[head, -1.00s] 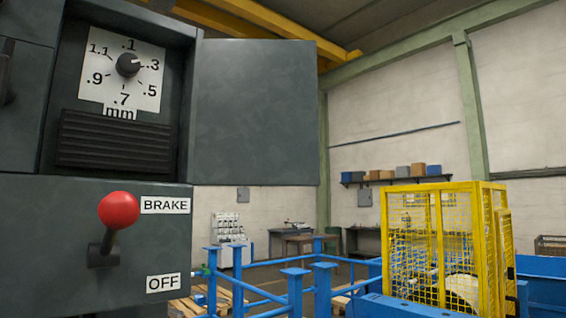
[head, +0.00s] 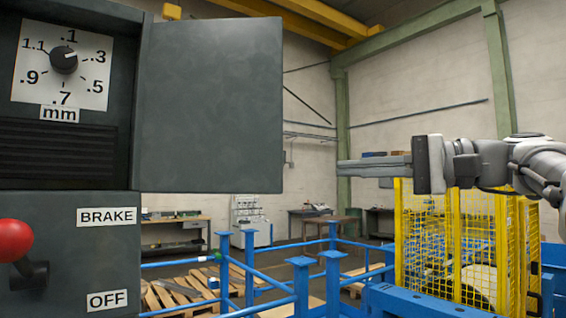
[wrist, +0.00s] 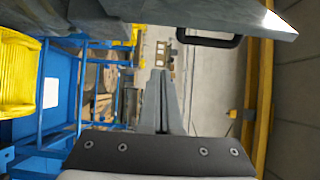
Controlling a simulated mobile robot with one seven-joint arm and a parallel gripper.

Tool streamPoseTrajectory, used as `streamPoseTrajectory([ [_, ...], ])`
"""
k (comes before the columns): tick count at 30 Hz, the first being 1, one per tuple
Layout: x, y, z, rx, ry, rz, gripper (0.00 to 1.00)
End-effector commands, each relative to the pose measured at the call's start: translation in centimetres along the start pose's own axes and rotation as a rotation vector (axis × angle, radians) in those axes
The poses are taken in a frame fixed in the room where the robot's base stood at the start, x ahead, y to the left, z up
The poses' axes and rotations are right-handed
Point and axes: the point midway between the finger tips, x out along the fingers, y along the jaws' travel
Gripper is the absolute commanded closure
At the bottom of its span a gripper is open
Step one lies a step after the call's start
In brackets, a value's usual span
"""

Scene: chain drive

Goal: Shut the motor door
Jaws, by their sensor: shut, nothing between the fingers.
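A flat dark grey door (head: 210,105) stands swung open at the right edge of the grey cabinet's dial recess (head: 70,85). No label on it is visible, so I cannot confirm it is the motor door. My gripper (head: 340,168) is to the right of the door's free edge, with a visible gap in the head view. Its fingers point left and are closed together with nothing in them. The wrist view also shows the closed fingers (wrist: 161,80). A grey panel (wrist: 222,14) with a dark handle (wrist: 208,40) is at the top there; I cannot tell whether it is this door.
The cabinet carries a dial marked in mm (head: 63,59) and a red-knobbed brake lever (head: 15,240) below. Blue railings (head: 249,275) stand below and behind. A yellow mesh cage (head: 465,240) is at the right, under my arm. Open air lies between door and gripper.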

Motion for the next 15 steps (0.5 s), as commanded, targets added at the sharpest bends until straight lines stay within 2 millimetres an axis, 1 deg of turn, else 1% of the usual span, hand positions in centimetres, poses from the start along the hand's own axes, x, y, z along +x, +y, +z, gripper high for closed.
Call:
streamPoseTrajectory([
  [1, 0.0, -0.4, -0.1, -0.005, -0.005, -0.009, 1.00],
  [4, 0.5, -0.8, -0.1, -0.008, -0.013, -0.020, 1.00],
  [7, 1.8, -0.8, 0.0, -0.008, -0.015, -0.020, 1.00],
  [11, 4.4, -0.9, 0.1, -0.008, -0.018, -0.020, 1.00],
  [15, 7.5, -1.0, 0.2, -0.007, -0.016, -0.018, 1.00],
])
